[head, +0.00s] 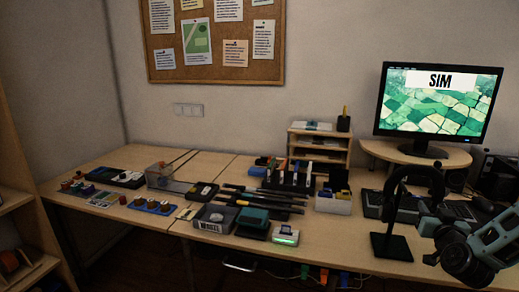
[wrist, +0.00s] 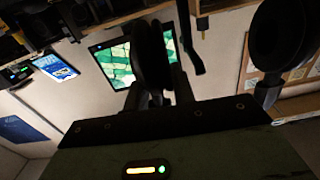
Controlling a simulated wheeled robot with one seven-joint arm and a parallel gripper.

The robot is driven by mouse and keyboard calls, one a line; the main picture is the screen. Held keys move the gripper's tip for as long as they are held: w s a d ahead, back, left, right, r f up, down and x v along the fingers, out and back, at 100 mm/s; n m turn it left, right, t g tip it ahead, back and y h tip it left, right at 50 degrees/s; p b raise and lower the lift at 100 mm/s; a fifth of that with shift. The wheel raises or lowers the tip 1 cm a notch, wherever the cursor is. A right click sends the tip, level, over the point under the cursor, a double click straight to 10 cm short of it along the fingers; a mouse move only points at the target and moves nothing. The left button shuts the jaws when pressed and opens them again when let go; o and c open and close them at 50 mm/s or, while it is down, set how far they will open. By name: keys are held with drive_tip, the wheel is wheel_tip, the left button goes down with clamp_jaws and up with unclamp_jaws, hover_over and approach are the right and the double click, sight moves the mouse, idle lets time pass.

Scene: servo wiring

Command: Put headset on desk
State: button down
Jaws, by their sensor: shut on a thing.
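The headset is black. In the wrist view one round dark pad of it (wrist: 152,55) stands upright close in front of my gripper (wrist: 158,92), which is shut on it. A second round dark pad (wrist: 278,38) shows at the upper right. In the head view a black curved band (head: 412,170) arches above the desk's right part, near a black stand with a flat square base (head: 392,247). My arm comes in from the lower right and hides part of this area. I cannot tell whether the band touches the stand. The desk (head: 345,250) is light wood.
A monitor (head: 437,105) stands on a riser (head: 380,150) at the back right. A dark keyboard (head: 372,205) lies behind the stand. Trays, tools and a green-lit device (head: 286,235) crowd the middle. Bare desk shows around the stand's left and along the front edge.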

drive_tip(key=s+a+f+n+y, duration=0.1)
drive_tip(key=s+a+f+y, duration=0.1)
drive_tip(key=s+a+f, duration=0.35)
drive_tip(key=s+a+f+n+y, duration=0.1)
drive_tip(key=s+a+f, duration=0.1)
drive_tip(key=f, duration=0.6)
drive_tip(key=s+a+f+n+y, duration=0.1)
drive_tip(key=s+a+f, duration=0.3)
drive_tip(key=s+a, duration=0.4)
drive_tip(key=shift+s+a+t+y, duration=0.25)
drive_tip(key=shift+a+t+y, duration=0.05)
drive_tip(key=shift+a, duration=0.2)
